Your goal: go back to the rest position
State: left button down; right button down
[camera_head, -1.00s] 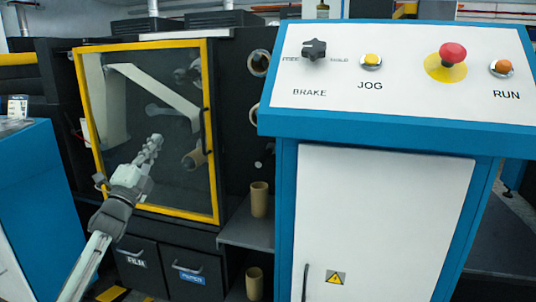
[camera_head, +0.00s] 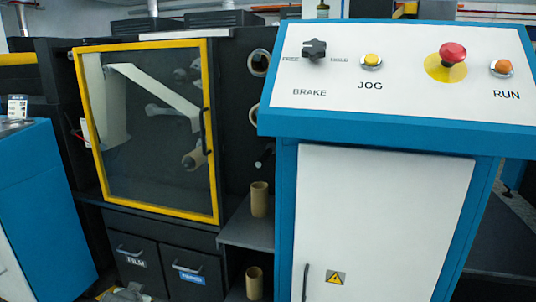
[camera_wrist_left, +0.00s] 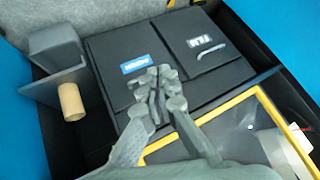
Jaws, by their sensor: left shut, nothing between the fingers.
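My left gripper (camera_wrist_left: 160,82) is shut and empty in the left wrist view. There its fingers appear in front of two dark drawers (camera_wrist_left: 120,92), beside the yellow-framed door (camera_wrist_left: 245,98). In the head view only a small grey part of my left arm shows at the bottom edge, below the film drawer (camera_head: 132,264). My right gripper is in neither view.
The yellow-framed glass door (camera_head: 212,130) is closed at the left. A blue and white control console (camera_head: 385,220) fills the right, with a knob, buttons and a red stop. Cardboard cores (camera_head: 259,200) stand between them; one shows in the wrist view (camera_wrist_left: 71,102).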

pick_arm(q)
jog(key=s+d+f+g, duration=0.2)
jog(key=s+f, duration=0.5)
jog(key=s, duration=0.5)
jog(key=s+d+f+g+h, duration=0.1)
jog(key=s+d+f+g, duration=0.1)
jog(key=s+f, duration=0.6)
jog(key=s+d+f+g, duration=0.2)
jog(key=s+f, duration=0.6)
jog(key=s, duration=1)
jog(key=shift+s+d+f+h, duration=0.25)
jog(key=shift+d+h, duration=0.15)
jog(key=shift+d, duration=0.75)
